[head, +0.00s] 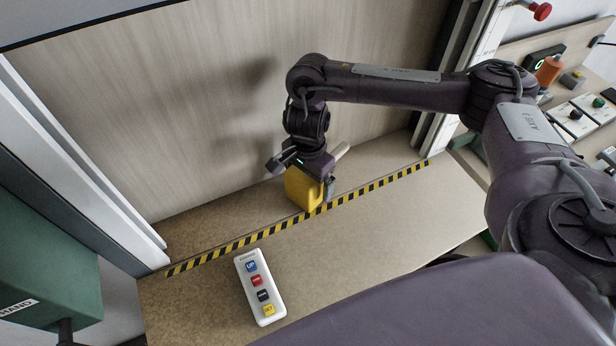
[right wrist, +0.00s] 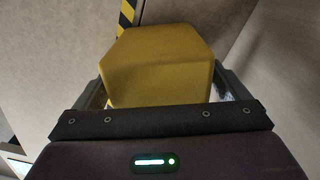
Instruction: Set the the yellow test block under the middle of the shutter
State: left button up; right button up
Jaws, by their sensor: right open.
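The yellow test block (head: 302,190) is on the tan sill, by the black-and-yellow striped line and roughly midway between the side rails. My right gripper (head: 306,178) is over it from above, open, with one finger on each side. In the right wrist view the block (right wrist: 160,65) fills the space between the fingers; I cannot tell whether they touch it. What looks like the raised shutter's dark lower edge (head: 95,22) crosses the top left of the head view. My left gripper is not in view.
A white control pad (head: 260,287) with coloured buttons lies on the front of the sill (head: 375,232). Pale rails stand at left (head: 75,150) and right. A green box (head: 45,255) is at left. A bench with switches is at far right. The sill left of the block is clear.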

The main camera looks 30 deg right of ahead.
jog(key=shift+r+p, duration=0.3)
jog(key=shift+r, duration=0.15)
notch_tip(320, 180, up, 6)
jog(key=shift+f+p, duration=0.1)
jog(key=shift+p, duration=0.35)
jog(key=shift+r, duration=0.6)
